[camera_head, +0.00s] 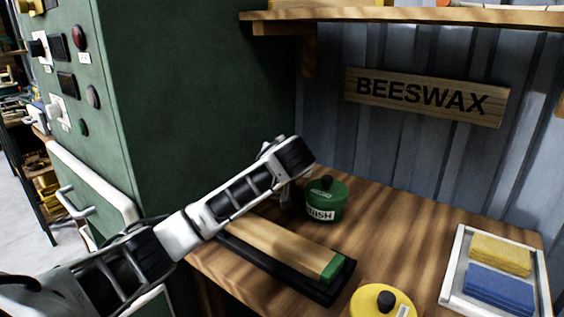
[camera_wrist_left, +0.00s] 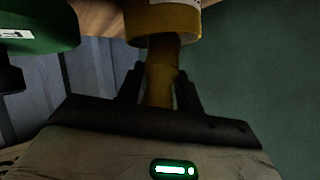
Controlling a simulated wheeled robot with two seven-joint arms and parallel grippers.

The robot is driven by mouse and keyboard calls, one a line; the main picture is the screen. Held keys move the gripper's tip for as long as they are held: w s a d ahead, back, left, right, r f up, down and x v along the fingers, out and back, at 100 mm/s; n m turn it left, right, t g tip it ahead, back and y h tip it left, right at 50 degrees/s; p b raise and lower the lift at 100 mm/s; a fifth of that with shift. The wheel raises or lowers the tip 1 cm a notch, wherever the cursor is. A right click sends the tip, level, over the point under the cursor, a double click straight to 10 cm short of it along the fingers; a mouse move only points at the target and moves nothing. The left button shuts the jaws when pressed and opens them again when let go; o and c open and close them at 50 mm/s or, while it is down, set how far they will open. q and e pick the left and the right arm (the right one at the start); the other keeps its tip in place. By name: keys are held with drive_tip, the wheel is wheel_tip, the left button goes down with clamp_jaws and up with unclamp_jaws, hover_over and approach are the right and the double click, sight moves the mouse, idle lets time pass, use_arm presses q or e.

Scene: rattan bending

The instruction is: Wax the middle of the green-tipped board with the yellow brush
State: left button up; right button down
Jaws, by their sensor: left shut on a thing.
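My left gripper (camera_wrist_left: 160,90) is shut on a wooden, yellowish brush handle (camera_wrist_left: 160,84) in the left wrist view. The handle runs into a yellow, cup-like cylinder (camera_wrist_left: 165,22) with a white label; the bristles are hidden. In the head view the left gripper (camera_head: 292,157) is over the bench's back left, beside the cabinet, its fingers and the brush mostly hidden. The green-tipped board (camera_head: 283,245) lies on a dark base on the bench, its green end (camera_head: 333,267) toward the right; my arm covers its other end. My right gripper is in neither view.
A green finish pot (camera_head: 325,200) stands right of my gripper; it shows in the left wrist view (camera_wrist_left: 35,25). A yellow-lidded pot (camera_head: 400,307) is in front. A white tray (camera_head: 452,275) holds yellow and blue blocks. A green cabinet (camera_head: 205,90) borders the left.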

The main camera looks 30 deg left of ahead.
use_arm(q)
drive_tip(key=shift+f, duration=0.15)
drive_tip(key=shift+r+p, duration=0.4)
drive_tip(key=shift+r, duration=0.05)
drive_tip(key=shift+r+p, duration=0.7)
drive_tip(key=shift+p, duration=0.05)
wheel_tip(320, 180, up, 2)
drive_tip(key=shift+r+p, duration=0.1)
drive_tip(key=shift+p, duration=0.85)
wheel_tip(320, 180, up, 2)
drive_tip(key=shift+p, duration=0.95)
drive_tip(key=shift+r+p, duration=0.4)
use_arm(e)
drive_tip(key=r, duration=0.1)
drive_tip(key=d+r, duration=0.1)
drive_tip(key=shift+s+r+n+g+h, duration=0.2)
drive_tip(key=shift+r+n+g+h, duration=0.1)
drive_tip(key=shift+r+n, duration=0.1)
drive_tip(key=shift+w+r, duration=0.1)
